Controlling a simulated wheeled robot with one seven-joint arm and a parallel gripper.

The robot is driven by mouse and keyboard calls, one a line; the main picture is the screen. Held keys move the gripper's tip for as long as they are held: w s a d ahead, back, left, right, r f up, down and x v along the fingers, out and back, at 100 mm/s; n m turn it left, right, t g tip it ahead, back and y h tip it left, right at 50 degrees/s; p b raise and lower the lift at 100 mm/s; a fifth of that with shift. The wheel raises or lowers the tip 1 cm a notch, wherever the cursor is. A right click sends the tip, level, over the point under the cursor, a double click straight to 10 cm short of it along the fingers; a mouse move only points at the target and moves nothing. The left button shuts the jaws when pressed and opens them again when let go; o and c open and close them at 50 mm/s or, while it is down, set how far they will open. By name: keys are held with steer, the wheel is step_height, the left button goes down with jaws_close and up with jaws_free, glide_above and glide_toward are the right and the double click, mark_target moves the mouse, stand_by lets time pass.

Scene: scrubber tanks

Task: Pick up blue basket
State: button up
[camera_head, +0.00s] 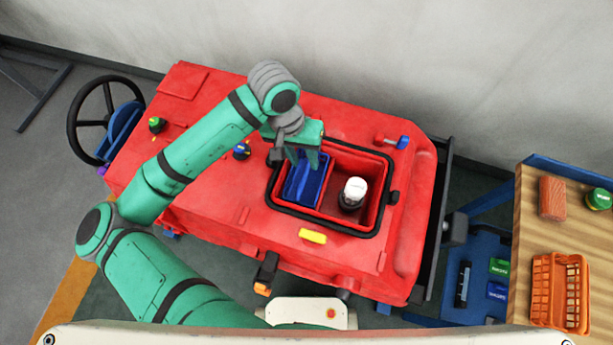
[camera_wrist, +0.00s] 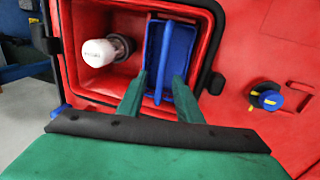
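The blue basket (camera_wrist: 183,45) sits inside the open red tank compartment, at its left side in the head view (camera_head: 297,191). A blue bar, which looks like its handle (camera_wrist: 164,50), stands up along its middle. My gripper (camera_wrist: 159,82) is just over the basket, fingers pointing down into the compartment. The fingers are apart, one on each side of the handle's near end. I cannot tell whether either touches the basket. In the head view my gripper (camera_head: 308,162) hides the basket's upper part.
A white-topped bottle (camera_head: 354,189) stands in the same compartment, right of the basket. A black rim (camera_head: 331,226) surrounds the opening. A yellow latch (camera_head: 312,236) lies at its front. A wooden table (camera_head: 530,250) with an orange basket (camera_head: 542,290) stands at the right.

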mark_target(306, 171)
steer(key=shift+s+d+f, duration=0.1)
steer(key=shift+s+f, duration=0.05)
steer(key=shift+f, duration=0.85)
steer(key=shift+s+d+f, duration=0.1)
steer(key=shift+s+f, duration=0.05)
steer(key=shift+f, duration=0.9)
steer(key=shift+s+d+f, duration=0.1)
steer(key=shift+s+f, duration=0.05)
steer(key=shift+f, duration=0.85)
jaws_close()
